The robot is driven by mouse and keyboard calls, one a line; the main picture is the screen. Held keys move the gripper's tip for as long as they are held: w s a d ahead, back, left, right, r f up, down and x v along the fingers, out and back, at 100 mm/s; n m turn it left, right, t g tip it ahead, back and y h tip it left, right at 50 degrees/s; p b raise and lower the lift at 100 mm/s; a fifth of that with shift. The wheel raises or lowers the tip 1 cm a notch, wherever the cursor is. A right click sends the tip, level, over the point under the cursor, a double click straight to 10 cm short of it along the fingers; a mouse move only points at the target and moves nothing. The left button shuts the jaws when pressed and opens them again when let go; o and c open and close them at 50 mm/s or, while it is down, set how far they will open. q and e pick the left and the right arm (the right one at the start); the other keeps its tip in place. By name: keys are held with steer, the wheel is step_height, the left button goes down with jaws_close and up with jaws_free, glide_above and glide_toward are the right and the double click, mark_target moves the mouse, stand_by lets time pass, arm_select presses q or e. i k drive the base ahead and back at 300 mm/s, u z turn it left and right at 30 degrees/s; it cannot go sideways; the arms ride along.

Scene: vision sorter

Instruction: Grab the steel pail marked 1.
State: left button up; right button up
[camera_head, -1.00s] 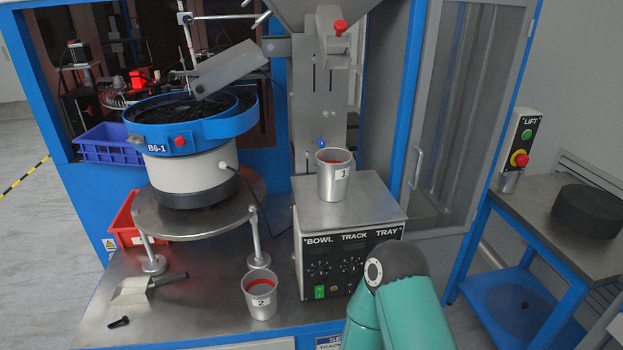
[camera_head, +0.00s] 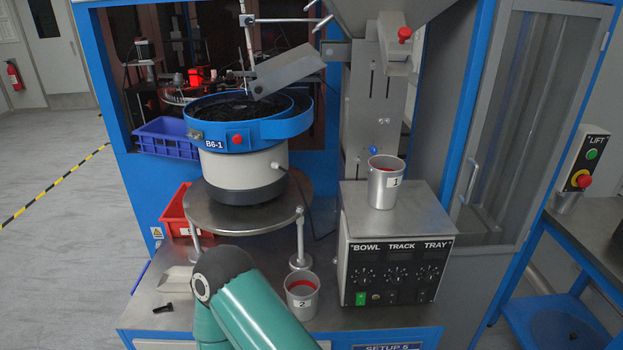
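The steel pail marked 1 (camera_head: 383,187) stands upright on top of the grey control box, with its label facing me. Some red shows inside its rim. A second steel pail marked 2 (camera_head: 302,300) stands lower down on the steel bench, partly behind a teal link of one of my arms. Neither gripper is in view. Only the teal arm link with its rounded dark joint shows at the bottom, left of the control box. Nothing touches the pail marked 1.
The control box (camera_head: 394,277) reads BOWL TRACK TRAY. A blue-rimmed bowl feeder (camera_head: 243,165) stands on a round raised table to its left. A chute (camera_head: 397,55) hangs above the pail marked 1. A red bin (camera_head: 177,213) sits at left. A side bench is at right.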

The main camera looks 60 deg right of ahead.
mark_target(385, 173)
steer(key=z, duration=0.65)
steer(key=i, duration=0.1)
steer(key=u, duration=1.35)
steer(key=k, duration=0.5)
steer(key=z, duration=0.1)
steer(key=i, duration=0.2)
steer(key=z, duration=1.75)
steer(key=k, duration=0.7)
steer(key=z, duration=0.4)
steer(key=i, duration=0.45)
steer(key=z, duration=0.1)
